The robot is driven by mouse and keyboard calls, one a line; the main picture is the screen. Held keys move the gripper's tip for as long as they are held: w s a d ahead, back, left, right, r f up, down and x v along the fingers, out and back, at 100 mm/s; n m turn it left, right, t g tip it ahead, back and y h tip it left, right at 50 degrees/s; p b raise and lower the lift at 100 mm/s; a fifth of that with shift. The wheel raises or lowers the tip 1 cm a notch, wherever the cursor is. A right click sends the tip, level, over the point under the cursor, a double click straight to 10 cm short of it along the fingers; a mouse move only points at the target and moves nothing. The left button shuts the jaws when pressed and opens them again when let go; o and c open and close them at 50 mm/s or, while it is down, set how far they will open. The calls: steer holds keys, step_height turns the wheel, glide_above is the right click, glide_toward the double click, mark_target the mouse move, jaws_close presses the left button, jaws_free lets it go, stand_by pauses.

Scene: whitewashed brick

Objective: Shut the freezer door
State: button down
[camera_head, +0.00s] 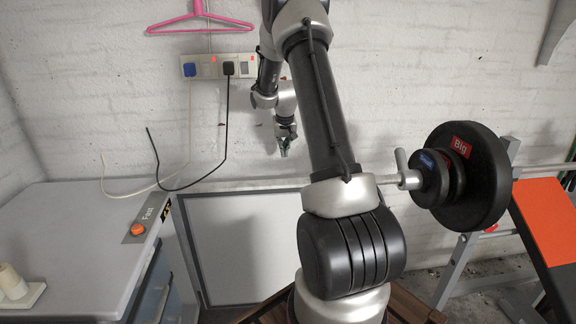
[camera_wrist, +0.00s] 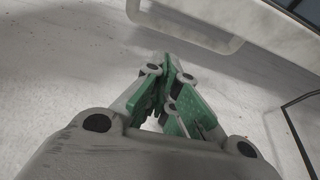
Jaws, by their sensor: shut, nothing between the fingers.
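The freezer (camera_head: 85,225) is a low, light grey unit at the left, with a "Fast" label and an orange knob on top. Its door (camera_head: 240,245) stands wide open, close to the wall, its framed inner face showing. My arm hides the door's right part. My gripper (camera_head: 284,148) points down near the wall, above the door's top edge in the picture; I cannot tell whether it touches it. In the wrist view my gripper's green fingers (camera_wrist: 174,75) are together and empty. A pale rounded edge (camera_wrist: 190,30) crosses the top there; I cannot tell if it is the door.
A barbell with black plates (camera_head: 485,175) rests on a rack at the right, beside an orange-and-black bench (camera_head: 550,225). Sockets (camera_head: 218,67) with hanging cables and a pink hanger (camera_head: 200,20) are on the wall. Small cream objects (camera_head: 12,285) stand on the freezer top.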

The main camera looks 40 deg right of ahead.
steer(key=x, duration=0.9)
steer(key=shift+w+f, duration=0.25)
steer(key=shift+s+a+f, duration=0.15)
steer(key=shift+s+f, duration=0.05)
steer(key=s+a, duration=0.1)
steer(key=s, duration=0.2)
steer(key=shift+a+r, duration=0.1)
steer(key=shift+a, duration=0.3)
